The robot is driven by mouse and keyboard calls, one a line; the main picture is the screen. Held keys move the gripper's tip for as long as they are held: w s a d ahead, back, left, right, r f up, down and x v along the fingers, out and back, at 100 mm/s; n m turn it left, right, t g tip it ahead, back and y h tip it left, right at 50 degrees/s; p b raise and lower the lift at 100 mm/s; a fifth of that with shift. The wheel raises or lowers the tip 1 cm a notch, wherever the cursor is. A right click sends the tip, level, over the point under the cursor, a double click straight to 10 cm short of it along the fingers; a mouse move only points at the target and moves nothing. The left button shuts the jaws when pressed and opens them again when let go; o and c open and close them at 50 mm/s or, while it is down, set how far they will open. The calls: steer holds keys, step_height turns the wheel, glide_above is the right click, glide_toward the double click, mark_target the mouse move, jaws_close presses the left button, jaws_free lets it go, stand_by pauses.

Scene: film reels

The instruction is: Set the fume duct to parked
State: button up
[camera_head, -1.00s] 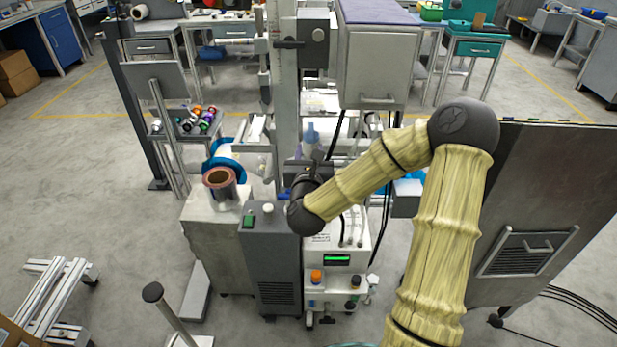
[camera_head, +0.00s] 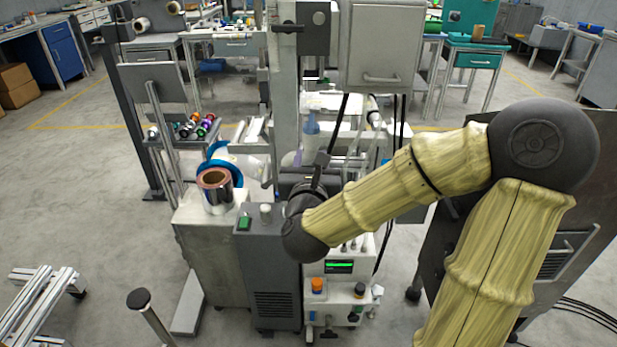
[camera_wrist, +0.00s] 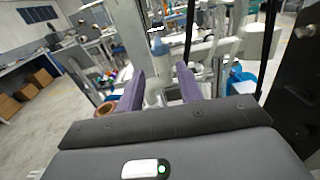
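My gripper (camera_wrist: 161,80) shows in the wrist view with two purple fingers apart and nothing between them. It points toward the machine column. In the head view my dark wrist hides most of it, above the grey cabinet (camera_head: 268,270). I cannot pick out the fume duct with certainty. A grey upright column (camera_head: 284,110) carries a bracket with a black handle (camera_head: 286,28). A pale cylinder on an arm (camera_wrist: 258,40) lies right of and beyond the fingers in the wrist view. No contact with the gripper is visible.
A copper-coloured reel (camera_head: 215,190) stands on a block left of the cabinet. A white unit with a green display (camera_head: 338,266) stands to its right. A light grey box (camera_head: 380,45) hangs above, with black cables below. Open floor (camera_head: 80,215) lies left.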

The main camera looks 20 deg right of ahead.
steer(key=shift+s+a+f+b, duration=0.3)
steer(key=shift+s+a+b, duration=0.1)
steer(key=shift+b, duration=0.3)
steer(key=s+a+f+n+g+y, duration=0.1)
steer(key=a+f+n+g+y, duration=0.25)
steer(key=f+n, duration=0.6)
steer(key=a+f+n+g+y, duration=0.35)
steer(key=a+f+n, duration=0.2)
steer(key=n, duration=0.75)
steer(key=s+d+f+n+g, duration=0.2)
steer(key=s+d+n+g, duration=0.15)
steer(key=s+n, duration=0.45)
steer(key=s+d+f+n+g, duration=0.35)
steer(key=s+n, duration=0.25)
steer(key=n, duration=0.4)
step_height(320, 180, up, 28)
steer(key=p, duration=2.7)
steer(key=shift+s+a+r+h+p, duration=0.2)
steer(key=shift+a+h+p, duration=0.1)
steer(key=shift+h+p, duration=0.1)
